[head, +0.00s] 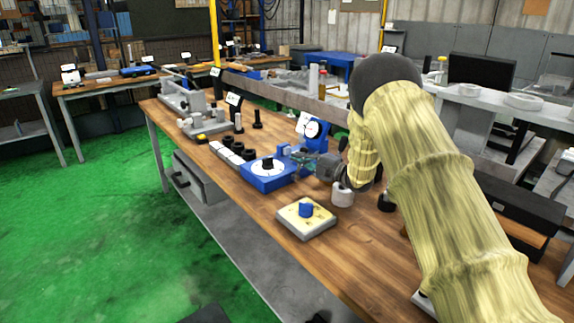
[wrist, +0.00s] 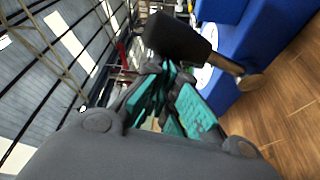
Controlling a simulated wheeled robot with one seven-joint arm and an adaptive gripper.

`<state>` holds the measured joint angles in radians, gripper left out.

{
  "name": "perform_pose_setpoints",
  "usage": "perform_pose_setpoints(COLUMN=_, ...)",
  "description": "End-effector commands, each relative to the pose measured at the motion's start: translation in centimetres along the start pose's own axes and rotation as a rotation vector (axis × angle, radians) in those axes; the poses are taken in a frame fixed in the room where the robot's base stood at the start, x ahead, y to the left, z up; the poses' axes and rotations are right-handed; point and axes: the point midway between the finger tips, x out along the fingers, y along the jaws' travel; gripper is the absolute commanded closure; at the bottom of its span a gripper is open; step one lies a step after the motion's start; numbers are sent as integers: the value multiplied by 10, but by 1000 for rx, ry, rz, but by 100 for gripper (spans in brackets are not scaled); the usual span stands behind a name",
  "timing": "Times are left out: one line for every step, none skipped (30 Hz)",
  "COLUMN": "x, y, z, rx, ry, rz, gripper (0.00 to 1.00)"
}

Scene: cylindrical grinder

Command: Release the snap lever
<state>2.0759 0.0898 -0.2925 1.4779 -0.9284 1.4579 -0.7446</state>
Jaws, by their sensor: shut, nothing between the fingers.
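A blue gauge fixture (head: 262,182) with a white round plate and a dial gauge (head: 313,129) stands on the wooden bench. In the wrist view its blue body (wrist: 262,40) fills the upper right. A black handle on a metal rod, seemingly the snap lever (wrist: 180,38), extends beside that body, just beyond my fingertips. My gripper (head: 302,157) is at the fixture's right side in the head view. Its teal fingers (wrist: 165,98) are shut and empty in the wrist view. I cannot tell whether they touch the lever. The lever is not clear in the head view.
A pale tray with a blue knob (head: 306,209) lies in front of the fixture, and a white cylinder (head: 343,194) stands near my wrist. The near bench top (head: 330,260) is clear.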

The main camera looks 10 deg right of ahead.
Motion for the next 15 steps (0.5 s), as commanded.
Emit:
perform_pose_setpoints(x=-3, y=-1, z=4, rx=-2, ry=-3, rz=1, gripper=100)
perform_pose_setpoints(x=-4, y=0, z=6, rx=-2, ry=-4, rz=0, gripper=100)
perform_pose_setpoints(x=-6, y=0, z=8, rx=-3, ry=-4, rz=0, gripper=100)
perform_pose_setpoints(x=-6, y=1, z=9, rx=-3, ry=-5, rz=0, gripper=100)
perform_pose_setpoints(x=-7, y=1, z=10, rx=-3, ry=-5, rz=0, gripper=100)
perform_pose_setpoints(x=-7, y=1, z=11, rx=-3, ry=-5, rz=0, gripper=100)
perform_pose_setpoints(x=-8, y=1, z=11, rx=-3, ry=-5, rz=0, gripper=100)
perform_pose_setpoints(x=-8, y=2, z=12, rx=-3, ry=-5, rz=0, gripper=100)
perform_pose_setpoints(x=-8, y=2, z=13, rx=-3, ry=-6, rz=0, gripper=100)
perform_pose_setpoints(x=-8, y=2, z=13, rx=-3, ry=-6, rz=0, gripper=100)
perform_pose_setpoints(x=-9, y=2, z=14, rx=-3, ry=-6, rz=0, gripper=100)
perform_pose_setpoints(x=-9, y=3, z=14, rx=-3, ry=-7, rz=0, gripper=100)
perform_pose_setpoints(x=-9, y=3, z=14, rx=-3, ry=-7, rz=0, gripper=100)
perform_pose_setpoints(x=-9, y=3, z=15, rx=-3, ry=-7, rz=0, gripper=100)
perform_pose_setpoints(x=-9, y=3, z=15, rx=-3, ry=-8, rz=0, gripper=100)
